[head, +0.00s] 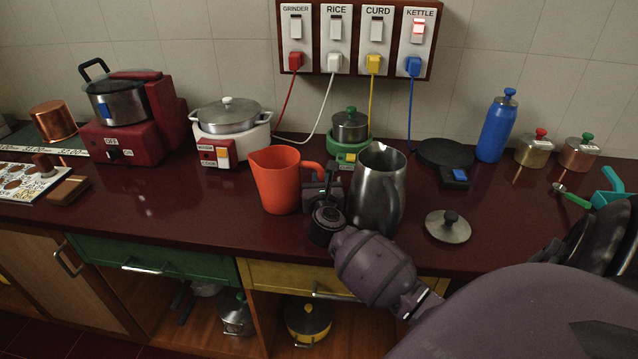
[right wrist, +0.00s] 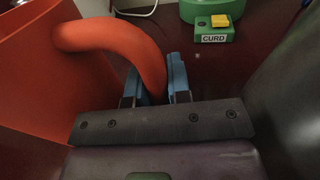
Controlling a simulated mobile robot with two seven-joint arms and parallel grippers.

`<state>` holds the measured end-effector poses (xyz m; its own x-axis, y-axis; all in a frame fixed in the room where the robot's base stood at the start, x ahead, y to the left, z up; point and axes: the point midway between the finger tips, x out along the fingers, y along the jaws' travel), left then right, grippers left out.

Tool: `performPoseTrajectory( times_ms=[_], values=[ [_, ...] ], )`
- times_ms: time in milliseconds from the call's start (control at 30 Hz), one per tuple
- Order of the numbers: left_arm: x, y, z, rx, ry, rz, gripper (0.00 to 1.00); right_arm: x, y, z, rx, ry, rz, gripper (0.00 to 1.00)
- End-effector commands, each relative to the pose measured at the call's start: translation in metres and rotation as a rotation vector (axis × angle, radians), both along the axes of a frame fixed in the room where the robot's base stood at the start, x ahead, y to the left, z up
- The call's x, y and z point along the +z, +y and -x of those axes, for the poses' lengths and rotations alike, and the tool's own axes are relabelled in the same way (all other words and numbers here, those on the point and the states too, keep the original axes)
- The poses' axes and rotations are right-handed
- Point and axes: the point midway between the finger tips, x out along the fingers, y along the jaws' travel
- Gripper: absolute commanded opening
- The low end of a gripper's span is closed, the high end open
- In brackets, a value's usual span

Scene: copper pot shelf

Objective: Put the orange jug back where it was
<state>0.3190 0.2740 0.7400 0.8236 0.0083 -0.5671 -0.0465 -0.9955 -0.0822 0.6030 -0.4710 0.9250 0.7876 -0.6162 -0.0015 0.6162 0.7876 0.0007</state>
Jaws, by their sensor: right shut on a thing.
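The orange jug (head: 277,181) stands upright on the dark red counter, left of a steel jug, with its handle to the right. My right gripper (head: 318,172) comes from the front and is at the jug's handle. In the right wrist view, the blue fingertips (right wrist: 155,83) are shut on the lower part of the orange handle (right wrist: 128,42), and the jug's body (right wrist: 35,80) fills the left side. I cannot tell whether the jug's base touches the counter or hangs just above it. My left gripper is not in view.
The steel jug (head: 378,190) stands close on the right of my gripper, with a steel lid (head: 448,227) beyond it. A green CURD appliance (head: 348,150) and a white rice cooker (head: 228,128) stand behind. The counter (head: 165,205) left of the orange jug is clear.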

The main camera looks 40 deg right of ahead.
Motion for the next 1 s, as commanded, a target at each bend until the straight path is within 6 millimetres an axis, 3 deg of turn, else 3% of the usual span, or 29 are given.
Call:
performPoseTrajectory(
  times_ms=[400, 433, 600, 1000],
  values=[
    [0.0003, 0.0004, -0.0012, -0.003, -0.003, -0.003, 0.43, -0.0023, 0.0004, -0.0006, 0.001, -0.003, -0.001, 0.0],
    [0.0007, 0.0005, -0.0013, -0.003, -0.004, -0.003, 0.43, -0.0029, 0.0003, -0.0002, 0.001, -0.001, 0.0, 0.21],
    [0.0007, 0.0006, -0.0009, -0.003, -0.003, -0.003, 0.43, -0.0022, 0.0002, -0.0003, 0.001, -0.001, 0.0, 0.43],
    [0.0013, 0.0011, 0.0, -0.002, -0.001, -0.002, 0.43, 0.0008, 0.0043, 0.005, 0.001, -0.001, -0.002, 0.43]
  ],
)
